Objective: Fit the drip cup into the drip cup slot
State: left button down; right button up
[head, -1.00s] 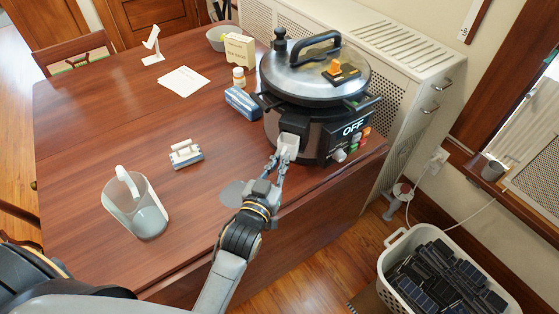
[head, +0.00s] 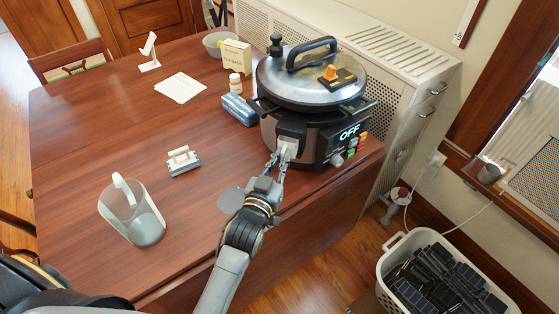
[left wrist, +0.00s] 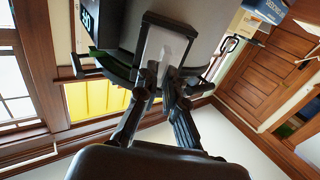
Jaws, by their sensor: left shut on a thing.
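The pressure cooker (head: 310,85) stands at the table's right edge, its panel reading OFF. The dark drip cup slot (head: 291,127) is on its front, left of the panel. My left gripper (head: 279,162) is shut on the small pale drip cup (head: 287,148) and holds it at the slot. In the left wrist view the gripper (left wrist: 165,80) pinches the cup (left wrist: 167,48) from below, and the dark slot frame (left wrist: 150,22) shows around the cup's upper part. I cannot tell whether the cup is fully seated. My right gripper is not in view.
A blue box (head: 238,109) and a pill bottle (head: 236,83) stand left of the cooker. A clear pitcher (head: 146,228) and a small white-and-grey item (head: 183,160) are on the table (head: 90,130). A white basket (head: 385,262) is on the floor at right.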

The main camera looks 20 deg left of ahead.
pick_arm(q)
jog(key=shift+w, duration=1.1)
jog(key=c, duration=1.4)
grip_release()
jog(key=s, duration=1.2)
jog(key=shift+a, duration=0.25)
